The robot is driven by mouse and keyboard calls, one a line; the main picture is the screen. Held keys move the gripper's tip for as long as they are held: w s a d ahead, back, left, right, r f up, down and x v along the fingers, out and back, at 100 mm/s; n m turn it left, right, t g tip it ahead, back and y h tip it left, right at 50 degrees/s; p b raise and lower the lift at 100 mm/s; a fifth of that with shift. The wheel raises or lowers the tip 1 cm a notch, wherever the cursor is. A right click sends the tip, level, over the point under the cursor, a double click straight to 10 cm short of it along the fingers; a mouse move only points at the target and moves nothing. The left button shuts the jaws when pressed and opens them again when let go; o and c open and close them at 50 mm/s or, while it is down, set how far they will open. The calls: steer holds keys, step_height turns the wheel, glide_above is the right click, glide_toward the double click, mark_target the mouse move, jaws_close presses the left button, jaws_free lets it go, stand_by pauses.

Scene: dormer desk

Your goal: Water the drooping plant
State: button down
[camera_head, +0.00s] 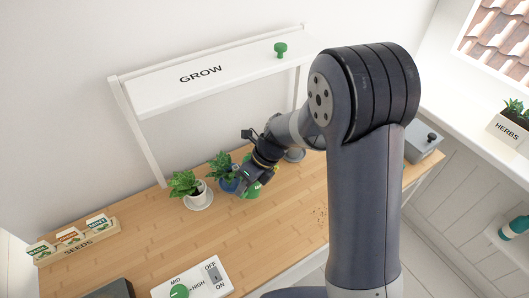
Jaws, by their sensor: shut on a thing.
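A leafy plant (183,182) in a white pot stands on a white saucer (201,205) at the left of the desk. A second leafy plant (220,163) in a blue pot stands to its right, partly behind my gripper. Neither clearly droops at this size. My gripper (243,183) points down beside the blue pot, shut on a green object (253,191). Most of this object is hidden by the gripper; it may be a watering vessel. Another saucer or pot base (296,156) shows partly behind my arm, and what stands on it is hidden.
A white GROW shelf (212,73) with a green knob (281,48) overhangs the plants. A SEEDS rack (78,240) stands at left, and a control panel (192,282) lies at the front. Dark specks (321,216) lie on the desk. The desk's middle (150,235) is clear.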

steer(key=shift+w+d+r+g, duration=0.15)
steer(key=shift+w+g, duration=0.25)
steer(key=shift+m+g+y, duration=0.3)
steer(key=shift+g+y, duration=0.2)
steer(key=shift+g, duration=0.3)
steer(key=shift+w+d+r+p, duration=0.1)
steer(key=shift+w+r+p, duration=0.25)
steer(key=shift+r+p, duration=0.2)
steer(key=shift+w+d+r+p, duration=0.1)
steer(key=shift+w+r+p, duration=0.25)
steer(key=shift+r, duration=0.35)
steer(key=shift+w+d+r+p, duration=0.1)
steer(key=shift+w+r+p, duration=0.2)
steer(key=shift+r+p, duration=0.3)
steer(key=shift+w+d+r+g+y+p, duration=0.15)
steer(key=shift+w+r+g+p, duration=0.35)
steer(key=shift+p, duration=0.55)
steer(key=shift+w+d+r+g+y+p, duration=0.15)
steer(key=shift+r+g+p, duration=0.15)
steer(key=shift+r+p, duration=0.55)
steer(key=shift+s+a+f+p, duration=0.1)
steer(key=shift+f+p, duration=0.15)
steer(key=shift+p, duration=0.05)
steer(key=shift+s+a, duration=0.1)
steer(key=shift+s, duration=0.35)
steer(key=shift+w+r+m+g+p, duration=0.15)
steer(key=shift+r+m+g+p, duration=0.25)
steer(key=shift+p, duration=0.45)
